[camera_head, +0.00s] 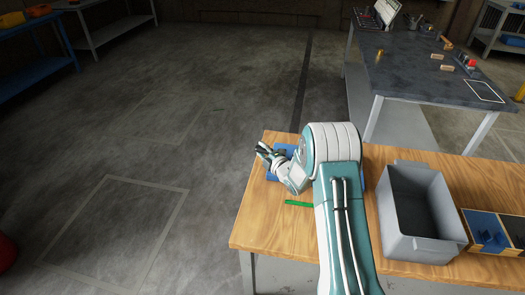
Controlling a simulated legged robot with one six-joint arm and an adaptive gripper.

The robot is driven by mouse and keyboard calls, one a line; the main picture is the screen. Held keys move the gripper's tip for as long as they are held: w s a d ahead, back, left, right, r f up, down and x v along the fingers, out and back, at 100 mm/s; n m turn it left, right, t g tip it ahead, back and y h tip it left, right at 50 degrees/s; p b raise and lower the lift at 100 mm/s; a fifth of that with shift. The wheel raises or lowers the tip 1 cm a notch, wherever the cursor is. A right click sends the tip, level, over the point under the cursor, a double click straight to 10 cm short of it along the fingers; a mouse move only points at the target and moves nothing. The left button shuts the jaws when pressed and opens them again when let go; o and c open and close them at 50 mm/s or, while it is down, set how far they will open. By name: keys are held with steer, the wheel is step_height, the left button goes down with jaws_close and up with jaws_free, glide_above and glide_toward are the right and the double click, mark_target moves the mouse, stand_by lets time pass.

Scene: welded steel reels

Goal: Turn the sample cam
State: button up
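My gripper (264,154) is over the left end of the wooden bench, at the end of my white and teal arm. Its dark fingers point to the left. They are too small to tell whether they are open or shut. A blue object (272,177) lies under and beside the gripper, mostly hidden by it and by my arm. I cannot make out a cam there. Whether the gripper touches the blue object cannot be told.
The wooden bench (262,226) bears a green strip (299,203), a grey bin (450,228) and a blue compartment box (484,224) to the right. A dark worktable (405,85) with small items stands behind. Open floor (140,130) lies left.

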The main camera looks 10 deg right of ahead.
steer(key=shift+s, duration=0.1)
stand_by(0.3)
steer(key=v, duration=1.1)
steer(key=shift+s+d+f, duration=0.1)
steer(key=shift+s+d, duration=0.15)
steer(key=shift+s, duration=0.05)
